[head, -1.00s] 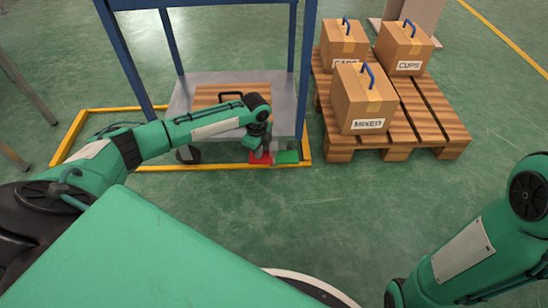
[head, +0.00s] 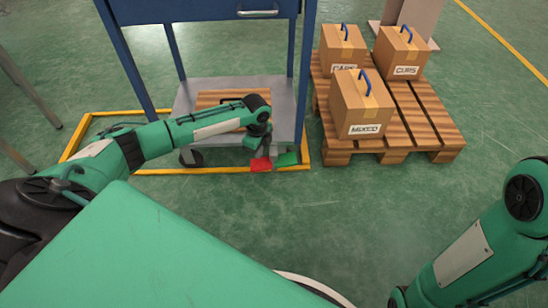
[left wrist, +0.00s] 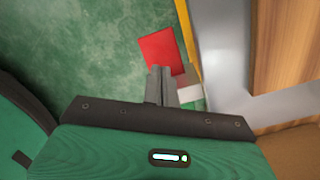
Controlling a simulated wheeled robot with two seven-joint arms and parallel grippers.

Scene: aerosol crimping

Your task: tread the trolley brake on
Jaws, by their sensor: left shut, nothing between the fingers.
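The trolley (head: 292,105) has a blue frame and a grey steel lower shelf, which also shows in the left wrist view (left wrist: 222,45). At its near right corner are a red pedal (head: 261,165) and a green pedal (head: 288,159), side by side and tilted differently. My left gripper (head: 264,152) is shut and empty, pointing down at the red pedal. In the left wrist view the closed fingertips (left wrist: 161,69) overlap the near edge of the red pedal (left wrist: 162,48); whether they touch is unclear. My right arm shows at the right, its gripper out of frame.
A wooden board or case (head: 205,98) with a dark handle lies on the shelf. A yellow floor frame (head: 215,170) runs around the trolley's foot. A pallet (head: 420,115) with several cartons, one marked MIXED (head: 361,105), stands to the right. The floor in front is clear.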

